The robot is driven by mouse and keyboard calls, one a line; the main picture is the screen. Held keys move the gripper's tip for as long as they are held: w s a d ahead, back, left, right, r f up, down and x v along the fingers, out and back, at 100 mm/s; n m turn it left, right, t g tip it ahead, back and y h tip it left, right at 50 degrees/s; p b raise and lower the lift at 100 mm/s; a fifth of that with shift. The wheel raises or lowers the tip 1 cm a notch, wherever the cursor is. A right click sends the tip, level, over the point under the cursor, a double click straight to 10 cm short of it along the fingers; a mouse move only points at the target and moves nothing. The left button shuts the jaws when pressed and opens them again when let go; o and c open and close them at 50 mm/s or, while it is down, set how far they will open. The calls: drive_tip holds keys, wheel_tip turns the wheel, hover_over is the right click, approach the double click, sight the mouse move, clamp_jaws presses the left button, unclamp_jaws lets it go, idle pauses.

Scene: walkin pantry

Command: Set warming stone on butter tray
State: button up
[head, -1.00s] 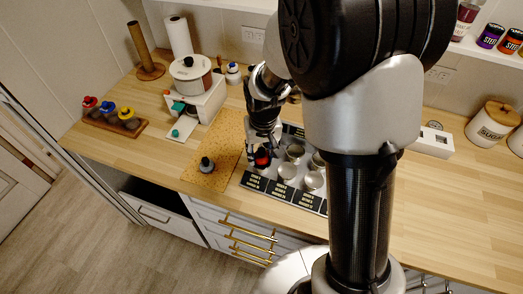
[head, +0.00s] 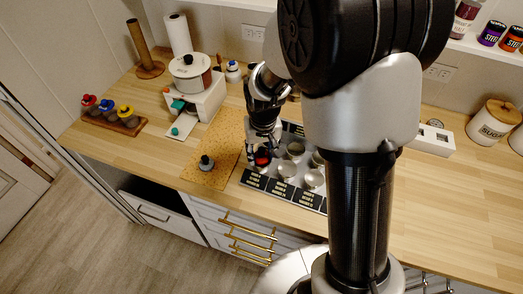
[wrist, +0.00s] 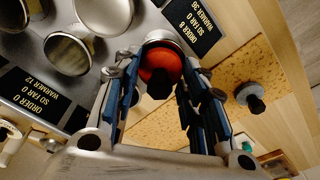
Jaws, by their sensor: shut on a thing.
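A red-orange piece with a black knob (head: 262,160) sits at the near left cup of the grey cup rack. In the wrist view this red piece (wrist: 160,66) is between my fingers, within a metal cup's rim. My gripper (head: 264,149) points down at it; the wrist view shows the gripper (wrist: 160,78) with one blue-padded finger on each side, shut on it. A grey piece with a dark knob (head: 206,163) stands on the speckled tan mat (head: 225,138), left of the gripper. No label shows which thing is the butter tray.
The rack (head: 309,198) holds several metal cups behind black order labels. A white warmer with a pot (head: 190,78) and teal knobs stands at back left. Red, blue and yellow-topped pieces stand on a wooden strip (head: 130,128). The counter at right (head: 450,210) is clear.

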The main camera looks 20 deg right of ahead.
drive_tip(key=shift+f, duration=0.15)
drive_tip(key=o, duration=1.2)
drive_tip(key=shift+c, duration=0.2)
wheel_tip(320, 180, up, 12)
drive_tip(key=s, duration=0.1)
drive_tip(key=shift+s, duration=0.25)
drive_tip(key=shift+a, duration=0.1)
drive_tip(key=s+r+t, duration=0.1)
drive_tip(key=s+r, duration=0.1)
drive_tip(key=s, duration=0.4)
drive_tip(key=s+r+t, duration=0.1)
drive_tip(key=s+r, duration=0.2)
drive_tip(key=s, duration=0.4)
drive_tip(key=s+r+n+t, duration=0.1)
drive_tip(key=s+r, duration=0.2)
drive_tip(key=s, duration=0.4)
